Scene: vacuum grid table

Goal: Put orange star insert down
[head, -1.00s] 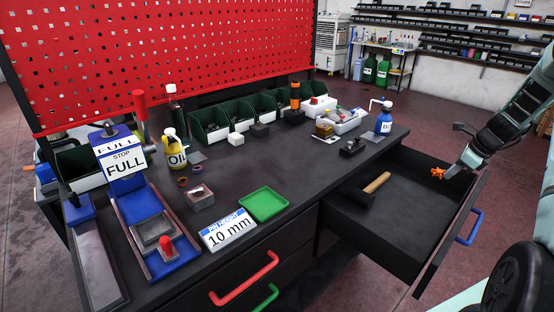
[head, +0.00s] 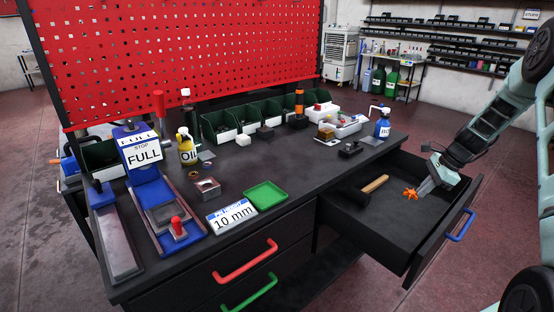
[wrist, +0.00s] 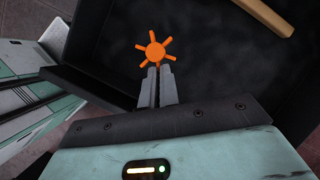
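The orange star insert (head: 410,194) is a small disc with several short arms. In the wrist view the star (wrist: 155,51) is at the tips of my gripper's two grey fingers. My gripper (head: 424,187) is over the open drawer (head: 385,222) at the right of the workbench. The fingers (wrist: 157,72) are close together, shut on one arm of the star. The star is held over the dark drawer floor; its exact height above it is hard to tell.
A hammer (head: 372,186) with a wooden handle lies in the drawer, left of the star. The drawer's front panel with a blue handle (head: 460,224) is close to my gripper. The drawer floor between the hammer and the front is bare. A green tray (head: 265,194) sits on the bench.

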